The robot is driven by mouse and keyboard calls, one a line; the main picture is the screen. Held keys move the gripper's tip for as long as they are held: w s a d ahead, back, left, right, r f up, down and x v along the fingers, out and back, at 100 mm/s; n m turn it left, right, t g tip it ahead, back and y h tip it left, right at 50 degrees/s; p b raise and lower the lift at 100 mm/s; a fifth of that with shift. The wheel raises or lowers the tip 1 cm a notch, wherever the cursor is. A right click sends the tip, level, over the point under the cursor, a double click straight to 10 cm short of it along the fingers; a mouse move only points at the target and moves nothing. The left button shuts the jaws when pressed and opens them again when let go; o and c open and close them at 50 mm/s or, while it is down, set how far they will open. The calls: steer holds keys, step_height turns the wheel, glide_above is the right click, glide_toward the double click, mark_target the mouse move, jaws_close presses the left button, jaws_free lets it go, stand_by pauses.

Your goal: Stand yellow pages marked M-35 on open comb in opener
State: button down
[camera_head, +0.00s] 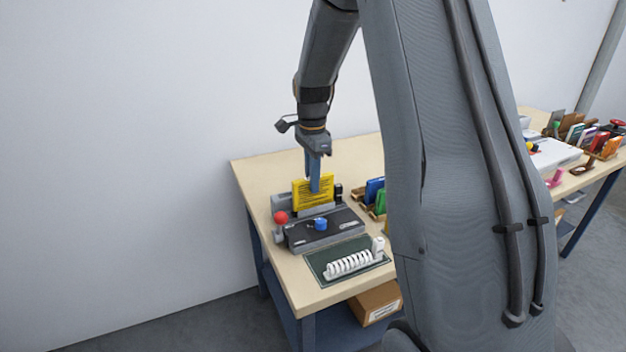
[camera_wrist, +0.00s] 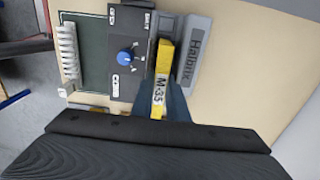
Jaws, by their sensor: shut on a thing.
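The yellow pages (camera_head: 304,192) stand upright at the back of the comb opener (camera_head: 322,232), a dark grey machine with a blue knob and a red ball handle. In the wrist view the yellow pages (camera_wrist: 158,95) show the label M-35 on their edge. My gripper (camera_head: 315,188) points down from above and is shut on the pages; its fingers (camera_wrist: 170,102) flank them in the wrist view. The pages are over or in the slot between the opener's front body (camera_wrist: 125,70) and its grey rear part (camera_wrist: 194,50). The open comb and the pages' lower edge are hidden.
A white comb (camera_head: 350,264) lies on a dark green mat (camera_head: 318,262) in front of the opener. Blue and green books (camera_head: 374,190) stand in a wooden rack to the right, partly behind my arm. More colourful books (camera_head: 590,135) stand on a farther table. A cardboard box (camera_head: 377,303) sits below.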

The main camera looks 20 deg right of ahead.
steer(key=shift+f, duration=0.6)
steer(key=c, duration=2)
jaws_free()
steer(key=shift+r+p, duration=3.5)
steer(key=shift+r, duration=2)
